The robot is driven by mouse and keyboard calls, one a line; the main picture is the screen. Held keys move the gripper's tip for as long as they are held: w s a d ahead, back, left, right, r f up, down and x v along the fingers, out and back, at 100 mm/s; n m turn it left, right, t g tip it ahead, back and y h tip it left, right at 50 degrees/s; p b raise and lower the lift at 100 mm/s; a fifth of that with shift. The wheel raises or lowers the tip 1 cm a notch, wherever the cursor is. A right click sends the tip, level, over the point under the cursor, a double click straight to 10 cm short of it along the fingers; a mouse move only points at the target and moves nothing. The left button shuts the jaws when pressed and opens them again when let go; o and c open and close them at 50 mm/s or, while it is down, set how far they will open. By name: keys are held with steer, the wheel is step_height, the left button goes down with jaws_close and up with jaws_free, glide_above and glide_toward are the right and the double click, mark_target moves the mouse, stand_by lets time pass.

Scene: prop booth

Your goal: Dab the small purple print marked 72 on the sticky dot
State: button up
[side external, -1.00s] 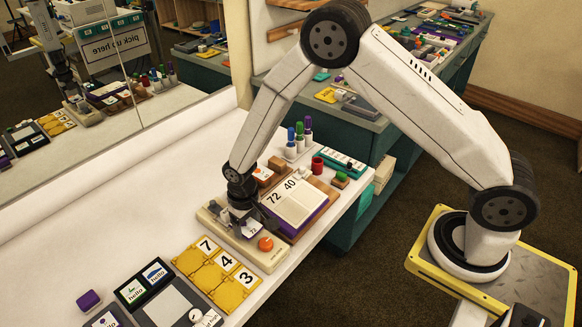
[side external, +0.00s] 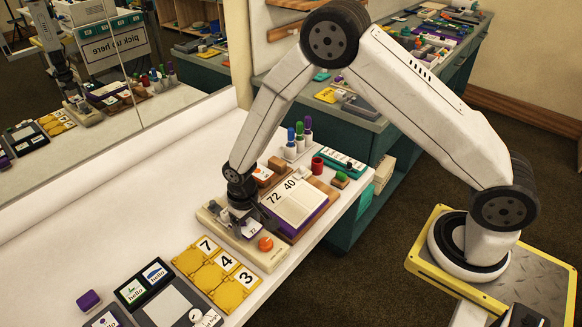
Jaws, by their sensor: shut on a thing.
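My gripper (side external: 246,219) points down over a long beige base (side external: 275,259) near the middle of the table. It is shut on the small purple print (side external: 253,231), whose white face reads 72. The print is low over the base; I cannot tell whether it touches it. An orange round piece (side external: 265,243) sits on the base just right of and below the print. I cannot tell whether this is the sticky dot; no other dot shows clearly, and my gripper hides part of the base.
A purple-edged board (side external: 305,212) marked 72 and 40 lies close to the right of my gripper. Yellow tiles (side external: 208,271) with 7, 4 and 3 lie in front. Capped markers (side external: 299,136) stand behind.

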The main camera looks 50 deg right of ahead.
steer(key=shift+s+f, duration=0.1)
stand_by(0.3)
steer(key=shift+r, duration=3.05)
steer(key=shift+d+r, duration=0.1)
steer(key=s+d+r, duration=0.4)
steer(key=d+r, duration=0.4)
steer(key=d, duration=0.2)
steer(key=shift+d, duration=0.4)
